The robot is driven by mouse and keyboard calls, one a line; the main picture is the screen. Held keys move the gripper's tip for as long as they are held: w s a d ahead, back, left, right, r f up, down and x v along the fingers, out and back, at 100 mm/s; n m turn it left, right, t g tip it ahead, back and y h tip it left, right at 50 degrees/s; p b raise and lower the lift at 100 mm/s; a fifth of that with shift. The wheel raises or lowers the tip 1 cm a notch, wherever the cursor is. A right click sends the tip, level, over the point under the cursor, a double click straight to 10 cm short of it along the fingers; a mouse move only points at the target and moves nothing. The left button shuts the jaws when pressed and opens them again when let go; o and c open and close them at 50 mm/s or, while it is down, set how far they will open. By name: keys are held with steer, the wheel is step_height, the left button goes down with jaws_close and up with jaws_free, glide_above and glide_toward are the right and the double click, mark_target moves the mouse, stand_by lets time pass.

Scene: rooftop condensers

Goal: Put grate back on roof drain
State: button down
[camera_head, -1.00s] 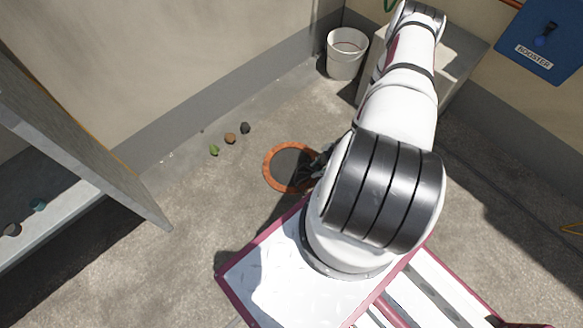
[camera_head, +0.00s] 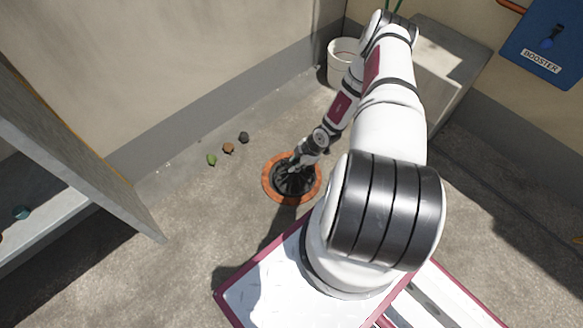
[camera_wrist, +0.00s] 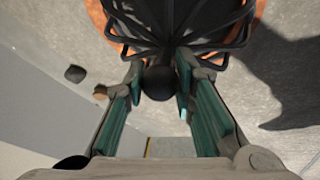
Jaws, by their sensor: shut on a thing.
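The roof drain (camera_head: 267,188) is a round opening in the floor with an orange-brown rim. The dark grate (camera_wrist: 180,22) is a cage of curved black bars with a round knob (camera_wrist: 159,82) on it. My gripper (camera_wrist: 160,84) is shut on the knob, one finger on each side. In the head view the grate (camera_head: 291,183) shows inside the rim's outline, with my gripper (camera_head: 296,163) above it. Whether the grate touches the drain or hangs just over it cannot be told. Part of the orange rim (camera_wrist: 104,22) shows behind the bars in the wrist view.
Several small lumps, green (camera_head: 211,160), brown (camera_head: 228,148) and dark (camera_head: 244,137), lie left of the drain. A white bucket (camera_head: 341,66) stands at the wall. A grey block (camera_head: 446,75) is behind my arm. A grey shelf (camera_head: 80,160) stands at left.

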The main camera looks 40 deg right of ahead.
mark_target(290, 166)
steer(key=shift+w, duration=0.85)
steer(key=shift+w+f+b, duration=0.2)
steer(key=shift+w+b, duration=0.15)
steer(key=shift+b, duration=0.15)
step_height(290, 166, down, 3)
steer(key=shift+s+f+b, duration=0.1)
steer(key=shift+f+b, duration=0.1)
steer(key=shift+b, duration=0.9)
steer(key=shift+r, duration=0.1)
steer(key=c, duration=1.3)
jaws_free()
steer(key=shift+c, duration=0.2)
